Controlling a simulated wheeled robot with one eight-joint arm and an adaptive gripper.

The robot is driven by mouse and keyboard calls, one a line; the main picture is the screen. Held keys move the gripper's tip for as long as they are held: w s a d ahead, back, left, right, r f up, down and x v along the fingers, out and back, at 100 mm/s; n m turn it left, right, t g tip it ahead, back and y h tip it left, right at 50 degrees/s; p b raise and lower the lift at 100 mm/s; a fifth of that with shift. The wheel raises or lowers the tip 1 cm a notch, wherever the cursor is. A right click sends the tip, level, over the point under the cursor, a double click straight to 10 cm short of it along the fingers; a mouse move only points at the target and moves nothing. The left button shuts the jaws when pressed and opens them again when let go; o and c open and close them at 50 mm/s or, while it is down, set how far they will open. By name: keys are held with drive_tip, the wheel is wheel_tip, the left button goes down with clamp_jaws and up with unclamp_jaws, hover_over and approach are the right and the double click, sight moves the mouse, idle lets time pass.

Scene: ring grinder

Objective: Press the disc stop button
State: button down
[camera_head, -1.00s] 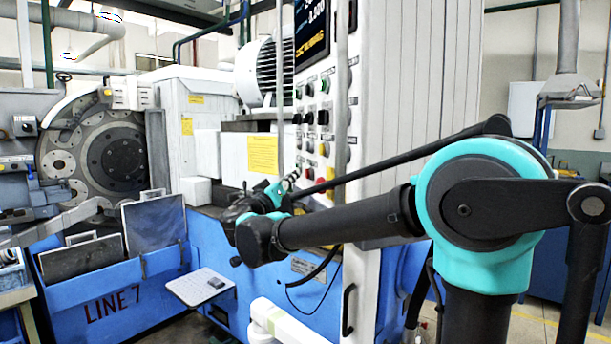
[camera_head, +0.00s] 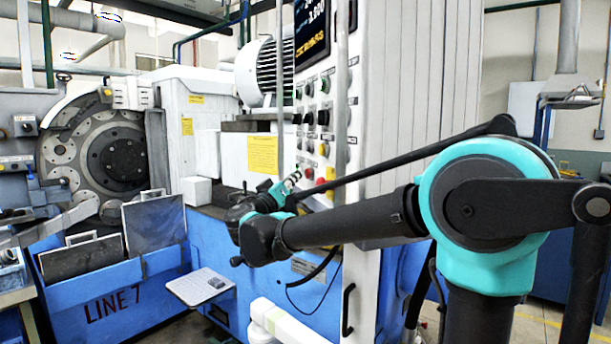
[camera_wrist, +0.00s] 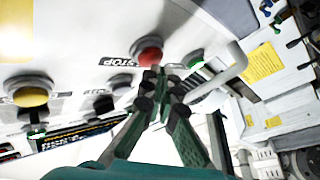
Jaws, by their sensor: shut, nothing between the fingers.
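The control panel (camera_head: 316,120) carries several buttons. In the wrist view, a red button (camera_wrist: 147,50) sits beside a label (camera_wrist: 116,62) that reads STOP. A green button (camera_wrist: 193,57) sits to its right, and a yellow button (camera_wrist: 28,92) is at the far left. I cannot read which one is the disc stop button. My gripper (camera_wrist: 162,74) is shut and empty, its fingertips just below the red button in the picture. I cannot tell whether they touch it. In the head view, my gripper (camera_head: 294,178) is just left of the panel's lower buttons.
A grey curved bar (camera_wrist: 232,66) stands to the right of the green button. In the head view, a vertical pipe (camera_head: 341,100) runs in front of the panel. A blue machine base (camera_head: 255,262) lies below. The large grinder disc (camera_head: 122,158) is at the left.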

drive_tip(key=shift+w+d, duration=0.2)
drive_tip(key=shift+d, duration=0.35)
idle(0.5)
idle(0.4)
drive_tip(key=shift+s+a, duration=0.3)
drive_tip(key=shift+a, duration=0.6)
drive_tip(key=a, duration=0.1)
drive_tip(key=s+a, duration=0.1)
drive_tip(key=a, duration=0.2)
drive_tip(key=shift+s+a, duration=0.35)
drive_tip(key=shift+a, duration=0.05)
idle(0.3)
